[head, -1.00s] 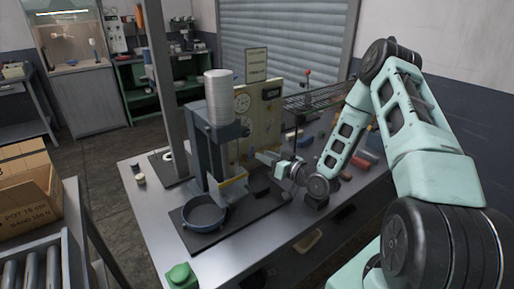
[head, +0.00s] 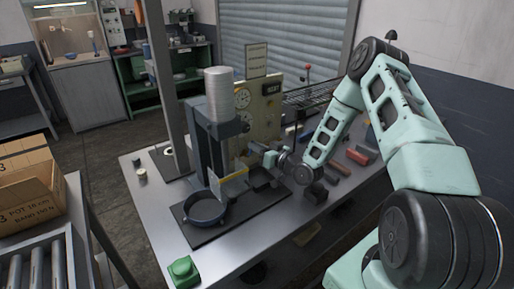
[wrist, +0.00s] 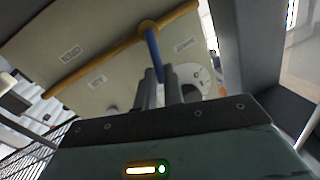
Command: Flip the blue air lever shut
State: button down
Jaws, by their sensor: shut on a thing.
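The blue air lever (wrist: 152,48) shows in the wrist view. It runs from a brass-coloured valve (wrist: 148,27) on a yellow pipe (wrist: 100,60) down between my fingers, roughly crosswise to the pipe in the picture. My gripper (wrist: 161,85) is shut on the lever's free end, and the fingers hide its tip. In the head view my gripper (head: 258,149) is at the right side of the press, in front of the gauge panel (head: 264,108). The lever is too small to make out clearly there.
A green button box (head: 183,270) is at the table's front corner. Several small parts lie right of my wrist.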

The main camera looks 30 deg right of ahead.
jog(key=shift+a+f+n+b, duration=0.1)
jog(key=shift+a+n+b, duration=0.3)
jog(key=shift+n+b, duration=0.3)
jog(key=shift+a+r+n+b, duration=0.25)
jog(key=shift+n+b, duration=0.25)
jog(key=shift+n, duration=0.2)
jog(key=c, duration=1.5)
grip_release()
jog(key=shift+s+d, duration=0.1)
jog(key=shift+s, duration=0.05)
jog(key=b+v, duration=0.4)
jog(key=v, duration=1.3)
jog(key=shift+s+r, duration=0.15)
jog(key=shift+r, duration=0.25)
